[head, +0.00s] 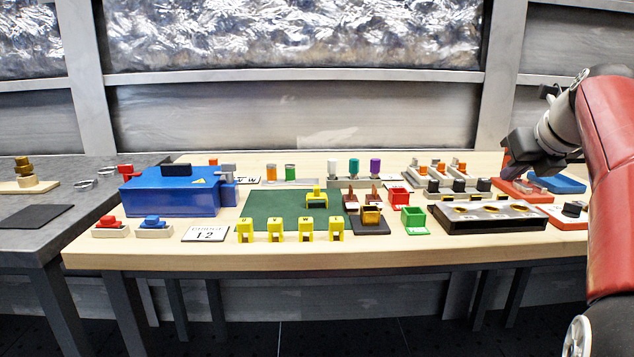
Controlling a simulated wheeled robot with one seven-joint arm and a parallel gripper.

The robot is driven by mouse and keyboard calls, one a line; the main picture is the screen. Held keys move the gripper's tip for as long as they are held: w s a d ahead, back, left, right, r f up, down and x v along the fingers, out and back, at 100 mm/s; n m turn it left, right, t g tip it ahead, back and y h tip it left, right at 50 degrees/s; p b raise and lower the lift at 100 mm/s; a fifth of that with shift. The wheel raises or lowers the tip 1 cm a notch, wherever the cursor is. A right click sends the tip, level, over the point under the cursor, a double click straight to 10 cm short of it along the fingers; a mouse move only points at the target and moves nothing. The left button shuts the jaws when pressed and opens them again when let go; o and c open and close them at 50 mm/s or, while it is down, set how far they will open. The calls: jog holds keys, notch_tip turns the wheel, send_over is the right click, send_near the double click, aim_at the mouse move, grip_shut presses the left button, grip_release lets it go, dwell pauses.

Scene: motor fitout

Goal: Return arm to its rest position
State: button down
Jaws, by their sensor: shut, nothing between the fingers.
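My arm comes in from the right edge of the head view. My gripper (522,152) hangs over the right end of the wooden table (290,258), above a red tray. It is shut with nothing in it. Its fingertips are dark and small, and partly hard to make out. A blue motor housing (172,196) stands at the left of the table, well apart from my gripper. A green mat (268,207) lies in the middle.
Near my gripper are a red tray (508,191), a blue tray (560,184) and a black slotted block (488,226). Yellow clips (306,230) line the front. A green bin (414,222) stands mid-right. A grey table (30,235) adjoins at left.

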jog(key=s+a+f+n+g, duration=0.2)
jog(key=s+a+f+n, duration=1.2)
jog(key=n, duration=0.5)
jog(key=s+a+f+n+g, duration=0.1)
jog(key=s+a+f+n, duration=0.5)
jog(key=s+f+n, duration=0.5)
jog(key=n, duration=0.5)
jog(key=shift+s+f, duration=0.25)
jog(key=shift+s, duration=0.15)
